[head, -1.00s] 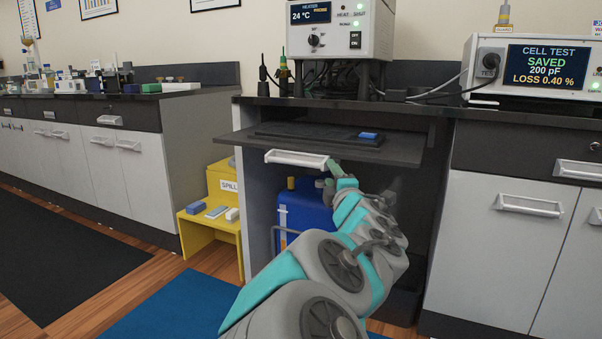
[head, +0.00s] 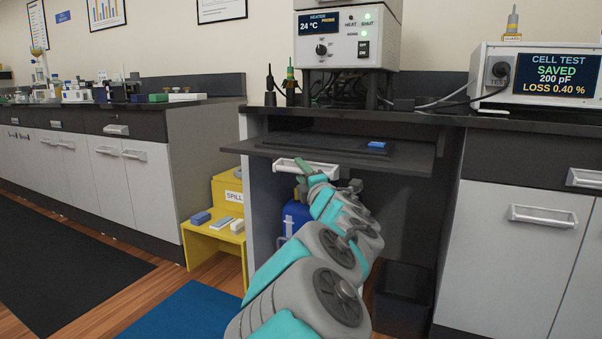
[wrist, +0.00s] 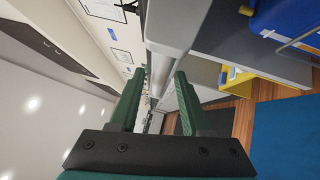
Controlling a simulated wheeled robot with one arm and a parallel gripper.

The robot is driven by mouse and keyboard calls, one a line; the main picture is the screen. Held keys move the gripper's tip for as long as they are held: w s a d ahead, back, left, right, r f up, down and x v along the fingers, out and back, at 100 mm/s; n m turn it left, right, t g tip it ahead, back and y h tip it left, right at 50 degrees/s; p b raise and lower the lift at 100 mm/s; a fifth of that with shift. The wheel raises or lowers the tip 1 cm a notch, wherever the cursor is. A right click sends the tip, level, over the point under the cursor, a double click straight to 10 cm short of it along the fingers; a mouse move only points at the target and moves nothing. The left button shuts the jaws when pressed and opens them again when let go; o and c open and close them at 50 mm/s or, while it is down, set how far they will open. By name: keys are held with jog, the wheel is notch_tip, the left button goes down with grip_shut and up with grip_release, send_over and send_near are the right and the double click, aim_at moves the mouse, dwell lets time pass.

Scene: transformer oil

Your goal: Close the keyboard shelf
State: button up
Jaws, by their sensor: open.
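The keyboard shelf (head: 412,160) is a dark board pulled out from under the bench, jutting forward past the cabinet front. A dark keyboard (head: 325,145) lies on it with a small blue item (head: 377,145) at its right. A pale handle (head: 325,171) is fixed at the shelf's front edge. My gripper (head: 303,167) is at the handle. In the wrist view, my green fingers (wrist: 157,88) are apart, with the pale handle bar (wrist: 161,68) showing between their tips. I cannot tell whether they touch it.
Below the shelf are a blue container (head: 296,217), partly hidden by my arm, and a black bin (head: 403,298). A yellow step marked SPILL (head: 227,195) stands at left. Instruments, including the heater unit (head: 347,42), sit on the bench above.

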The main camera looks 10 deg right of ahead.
jog(key=shift+w+r, duration=0.1)
jog(key=shift+w, duration=0.15)
grip_shut()
dwell(0.3)
dwell(1.0)
